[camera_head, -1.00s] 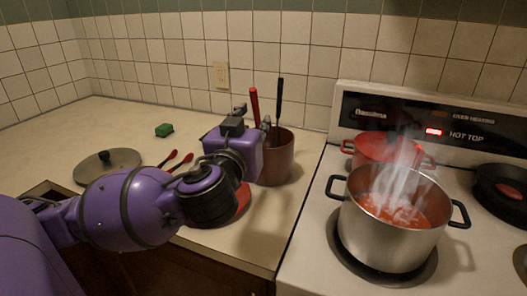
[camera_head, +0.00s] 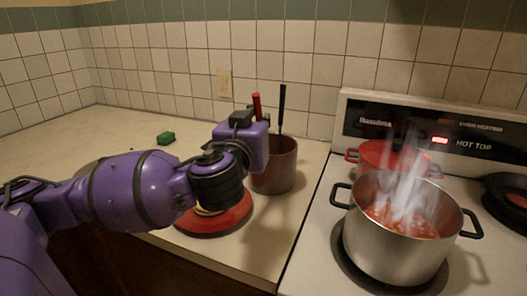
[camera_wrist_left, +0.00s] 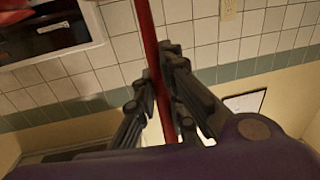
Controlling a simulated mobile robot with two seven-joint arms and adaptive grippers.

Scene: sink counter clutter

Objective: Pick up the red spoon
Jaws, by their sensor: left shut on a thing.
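The red spoon shows as a long thin red handle (camera_wrist_left: 149,30) in the left wrist view, running between the dark fingers of my left gripper (camera_wrist_left: 161,82). The fingers are shut on it. In the head view the top of the red handle (camera_head: 257,104) sticks up behind my purple wrist, above the brown pot-like holder (camera_head: 280,168). The spoon's bowl is hidden, and I cannot tell whether it is still inside the holder. My left fingers are mostly hidden behind the wrist there. My right gripper is not in view.
A black-handled utensil (camera_head: 281,108) stands in the holder. A red plate (camera_head: 219,222) lies beneath my wrist. A steaming steel pot (camera_head: 392,244) of red food and a red pot (camera_head: 387,156) stand on the stove at right. A green sponge (camera_head: 166,138) lies at back left.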

